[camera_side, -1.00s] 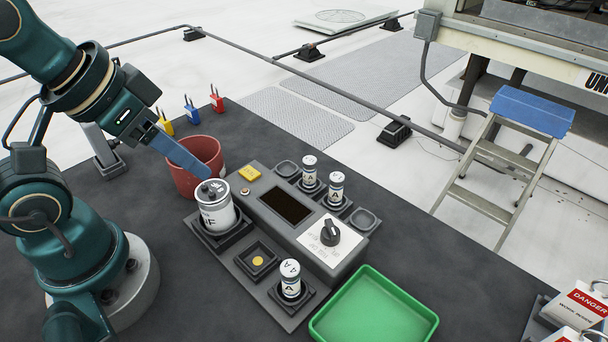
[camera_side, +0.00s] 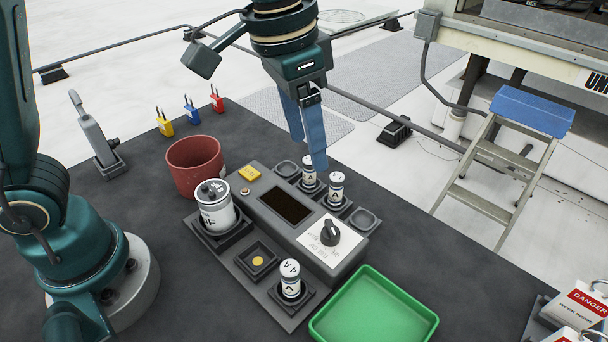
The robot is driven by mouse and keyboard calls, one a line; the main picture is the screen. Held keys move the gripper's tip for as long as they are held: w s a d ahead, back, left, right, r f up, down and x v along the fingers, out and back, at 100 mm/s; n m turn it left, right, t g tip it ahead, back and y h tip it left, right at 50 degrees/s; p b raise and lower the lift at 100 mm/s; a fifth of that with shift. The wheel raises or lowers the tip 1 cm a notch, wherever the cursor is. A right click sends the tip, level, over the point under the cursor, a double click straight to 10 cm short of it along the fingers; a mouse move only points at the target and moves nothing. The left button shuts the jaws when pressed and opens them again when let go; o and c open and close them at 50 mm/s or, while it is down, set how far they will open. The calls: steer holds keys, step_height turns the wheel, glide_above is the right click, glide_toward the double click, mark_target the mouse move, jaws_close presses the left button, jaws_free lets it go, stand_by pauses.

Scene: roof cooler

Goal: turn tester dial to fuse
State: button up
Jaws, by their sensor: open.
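The tester (camera_side: 297,247) is a grey box with a dark screen (camera_side: 286,206) and a white dial plate at its right end. Its black dial (camera_side: 330,232) stands on that plate; the markings are too small to read. My gripper (camera_side: 308,152), with blue fingers, is open and empty above the far side of the tester, up and left of the dial. A fuse (camera_side: 336,188) and another fuse (camera_side: 309,175) stand in holders there. A third fuse (camera_side: 290,280) stands in a front holder.
A large white capacitor (camera_side: 216,207) stands in a tray at the tester's left. A red bin (camera_side: 195,165) is behind it. A green tray (camera_side: 375,312) lies at the front right. Yellow, blue and red padlocks (camera_side: 192,111) stand along the table's back edge.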

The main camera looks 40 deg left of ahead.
steer(key=m+g, duration=0.2)
glide_above(331, 226)
steer(key=shift+y, duration=0.4)
step_height(331, 226, down, 7)
steer(key=shift+f, duration=2.65)
jaws_close()
